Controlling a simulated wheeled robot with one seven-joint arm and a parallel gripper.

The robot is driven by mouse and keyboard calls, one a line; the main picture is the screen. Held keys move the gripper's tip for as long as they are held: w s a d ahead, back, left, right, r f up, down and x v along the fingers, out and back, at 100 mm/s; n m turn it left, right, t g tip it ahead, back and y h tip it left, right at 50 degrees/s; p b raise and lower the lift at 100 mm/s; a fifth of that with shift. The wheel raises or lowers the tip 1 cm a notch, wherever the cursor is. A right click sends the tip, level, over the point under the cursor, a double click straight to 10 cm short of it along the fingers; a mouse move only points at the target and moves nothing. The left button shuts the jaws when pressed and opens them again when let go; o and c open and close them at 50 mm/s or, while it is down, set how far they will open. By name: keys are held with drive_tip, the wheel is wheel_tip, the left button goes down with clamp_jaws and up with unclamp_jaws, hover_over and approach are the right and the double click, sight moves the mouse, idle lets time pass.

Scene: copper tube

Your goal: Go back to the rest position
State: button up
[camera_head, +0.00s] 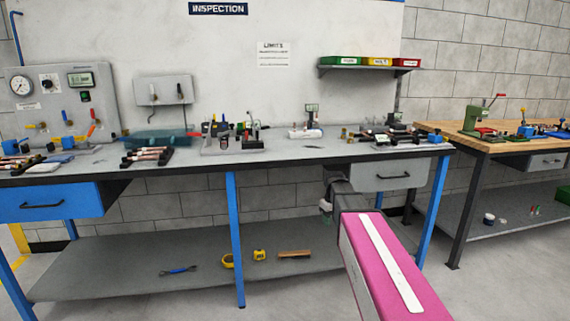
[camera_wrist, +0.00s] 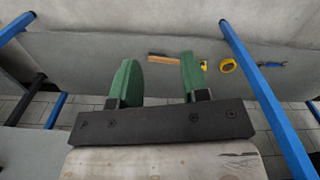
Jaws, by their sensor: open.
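My gripper (camera_wrist: 158,68) shows in the wrist view with its two green fingers spread apart and nothing between them. It points toward the lower shelf (camera_wrist: 90,50) of the workbench.
The workbench top (camera_head: 300,152) carries several tools and fixtures above my arm's end. Blue legs (camera_head: 235,240) stand nearby. The lower shelf holds a wrench (camera_head: 178,270), yellow items (camera_head: 259,255) and a wooden piece (camera_head: 294,254). A wood-topped table (camera_head: 470,138) stands right. Floor in front is clear.

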drive_tip(key=s+f+m, duration=0.2)
drive_tip(key=s+f, duration=0.4)
drive_tip(key=s, duration=0.3)
drive_tip(key=s+f+m, duration=0.3)
drive_tip(key=s+f, duration=0.4)
drive_tip(key=s, duration=0.3)
drive_tip(key=shift+s+f, duration=0.2)
